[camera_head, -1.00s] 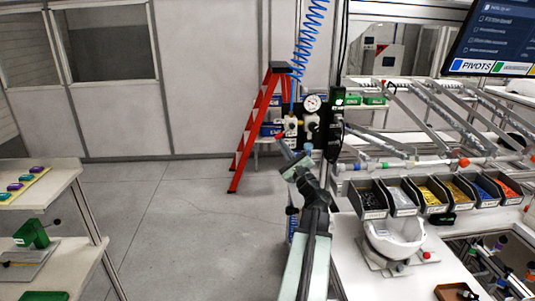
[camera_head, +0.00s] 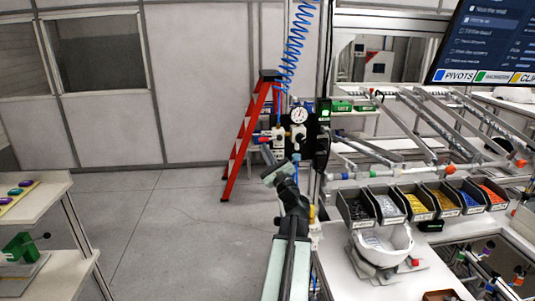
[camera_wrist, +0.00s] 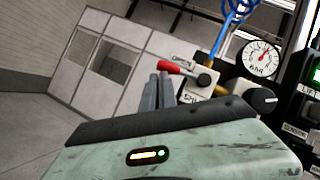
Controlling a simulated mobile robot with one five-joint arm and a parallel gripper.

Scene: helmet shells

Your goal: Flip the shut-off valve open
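The shut-off valve is a pale block with a red lever (camera_wrist: 177,67), seen in the wrist view left of the round pressure gauge (camera_wrist: 261,58). The lever lies roughly level and points left. In the head view the valve (camera_head: 278,138) is on the dark panel. My gripper (camera_wrist: 158,78) has its two grey fingers close together, with nothing seen between them. Its fingertips appear just below the lever's red end; I cannot tell whether they touch. In the head view my gripper (camera_head: 277,172) is below the valve.
A blue coiled hose (camera_head: 300,45) hangs above the panel. A red stepladder (camera_head: 245,140) stands behind, on the left. Several parts bins (camera_head: 355,209) and a white helmet shell (camera_head: 382,246) are on the bench at right. The floor to the left is clear.

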